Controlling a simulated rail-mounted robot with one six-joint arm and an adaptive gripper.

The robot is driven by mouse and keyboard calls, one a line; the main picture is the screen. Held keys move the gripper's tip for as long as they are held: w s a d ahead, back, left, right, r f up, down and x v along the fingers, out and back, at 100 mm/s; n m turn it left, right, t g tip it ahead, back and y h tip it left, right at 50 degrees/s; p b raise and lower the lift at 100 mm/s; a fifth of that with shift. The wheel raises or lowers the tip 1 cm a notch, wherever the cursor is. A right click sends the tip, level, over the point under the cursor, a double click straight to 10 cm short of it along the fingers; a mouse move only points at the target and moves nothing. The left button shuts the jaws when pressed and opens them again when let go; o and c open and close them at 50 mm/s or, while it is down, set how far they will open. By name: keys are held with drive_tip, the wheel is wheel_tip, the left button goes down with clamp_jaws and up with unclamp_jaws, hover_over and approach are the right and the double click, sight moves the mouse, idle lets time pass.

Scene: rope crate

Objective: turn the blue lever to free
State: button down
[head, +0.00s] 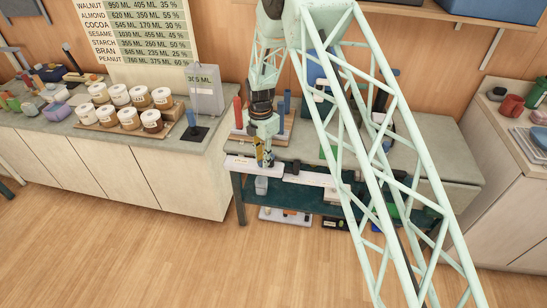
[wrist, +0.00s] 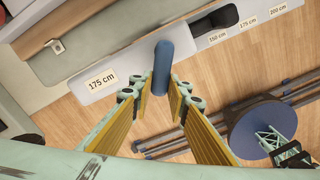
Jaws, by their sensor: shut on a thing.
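The blue lever (wrist: 163,66) shows in the wrist view as a rounded blue handle between my fingertips. My gripper (wrist: 160,98) is shut on it, one yellow-padded finger on each side. In the head view my gripper (head: 264,160) points down at the front edge of the bench, over a pale strip. The lever cannot be made out there. No marking for free can be read.
The pale strip (wrist: 210,39) carries more length labels and a dark part (wrist: 217,20) to the right. In the head view, a red post (head: 237,112) and a blue post (head: 287,103) stand behind my gripper. Jars and a grey box (head: 206,91) stand on the left counter (head: 60,128). The floor in front is clear.

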drive_tip(key=shift+d, duration=0.1)
idle(0.3)
drive_tip(key=c, duration=2.5)
unclamp_jaws()
drive_tip(key=shift+o, duration=0.2)
wheel_tip(320, 180, up, 12)
